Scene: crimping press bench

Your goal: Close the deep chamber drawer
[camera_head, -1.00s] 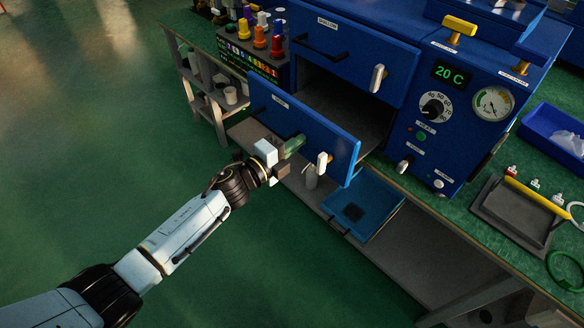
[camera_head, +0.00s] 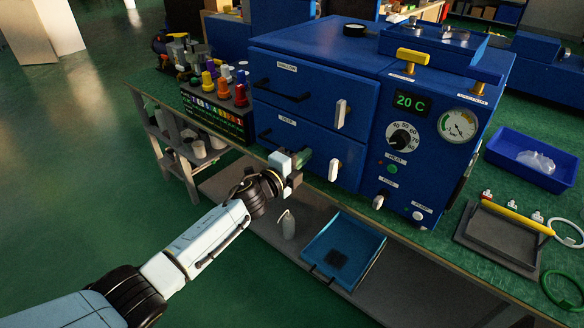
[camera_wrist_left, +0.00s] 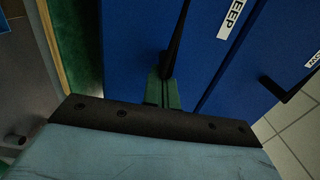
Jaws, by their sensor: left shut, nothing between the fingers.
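The deep chamber drawer (camera_head: 304,145) is the lower blue drawer of the press cabinet, labelled DEEP. Its front now sits about flush below the upper drawer (camera_head: 290,92). It has a black bar handle at left and a white latch handle (camera_head: 334,170) at right. My left gripper (camera_head: 302,160) is shut and empty, its fingertips at the lower part of the drawer front; I cannot tell whether they touch. In the left wrist view the green fingertips (camera_wrist_left: 162,90) are together by the blue front, close to the black handle (camera_wrist_left: 177,40). My right gripper is not in view.
The blue cabinet carries a 20 C display (camera_head: 411,102), a dial and a gauge. A blue tray (camera_head: 345,250) and a pale bottle (camera_head: 287,225) are on the shelf below. A blue bin (camera_head: 530,160) lies right.

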